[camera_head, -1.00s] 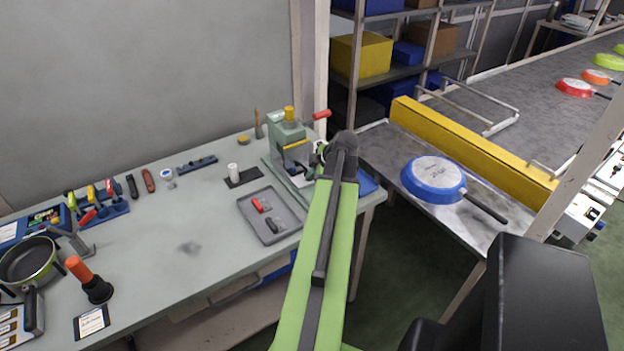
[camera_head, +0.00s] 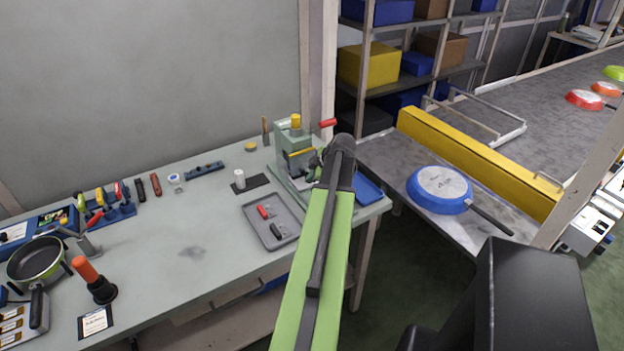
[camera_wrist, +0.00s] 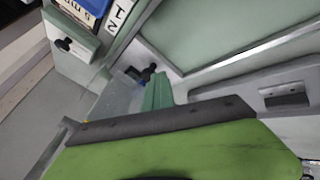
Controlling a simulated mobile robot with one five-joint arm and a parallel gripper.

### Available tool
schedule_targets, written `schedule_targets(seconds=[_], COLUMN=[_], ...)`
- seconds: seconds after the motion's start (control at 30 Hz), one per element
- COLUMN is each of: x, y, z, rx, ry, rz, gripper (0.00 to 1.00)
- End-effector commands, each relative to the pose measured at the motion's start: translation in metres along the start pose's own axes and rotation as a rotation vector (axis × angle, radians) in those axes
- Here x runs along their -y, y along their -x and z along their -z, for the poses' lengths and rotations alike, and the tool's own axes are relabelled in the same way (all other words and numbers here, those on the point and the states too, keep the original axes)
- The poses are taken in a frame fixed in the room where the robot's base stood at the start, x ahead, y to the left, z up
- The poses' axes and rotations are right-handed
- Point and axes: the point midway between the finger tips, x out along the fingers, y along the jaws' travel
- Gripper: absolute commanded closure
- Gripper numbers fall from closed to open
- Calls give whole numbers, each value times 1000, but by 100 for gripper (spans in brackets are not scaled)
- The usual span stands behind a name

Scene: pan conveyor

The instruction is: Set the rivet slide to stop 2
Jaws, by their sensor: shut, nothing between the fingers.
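The green bench press (camera_head: 290,145) stands at the right end of the workbench, with a yellow cap on top and a red handle at its right. My arm's dark end overlaps its right side in the head view and hides part of it. In the wrist view, my gripper (camera_wrist: 155,120) fills the lower part, shut and empty, close to green and grey machine parts. A black knob (camera_wrist: 148,74) shows just beyond it. Another black knob (camera_wrist: 66,45) sits on a pale block at upper left, near a white number plate (camera_wrist: 118,14). I cannot tell which part is the rivet slide or its stop.
A grey tray (camera_head: 287,205) with a red and a dark piece lies in front of the press. A blue pan (camera_head: 437,188) lies on the metal table to the right, beside a yellow rail (camera_head: 475,160).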

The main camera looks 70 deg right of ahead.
Motion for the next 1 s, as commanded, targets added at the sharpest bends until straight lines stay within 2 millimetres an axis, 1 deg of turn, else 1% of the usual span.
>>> schedule_targets(seconds=[0.03, 0.17, 0.27, 0.3, 0.4, 0.5, 0.6, 0.7, 1.0], x=[4, 20, 37, 29, 28, 29, 30, 31, 33], y=[2, 13, 28, 45, 74, 99, 115, 121, 119], z=[7, 10, 14, 14, 15, 16, 16, 14, 14], rx=[-10, -8, -6, -4, -4, -5, -5, -5, -6], ry=[3, 5, 7, 3, 4, 5, 8, 9, 11], rz=[2, 2, 3, 1, 1, 3, 4, 4, 6], gripper=[100, 100, 100, 100, 100, 100, 100, 100, 100])
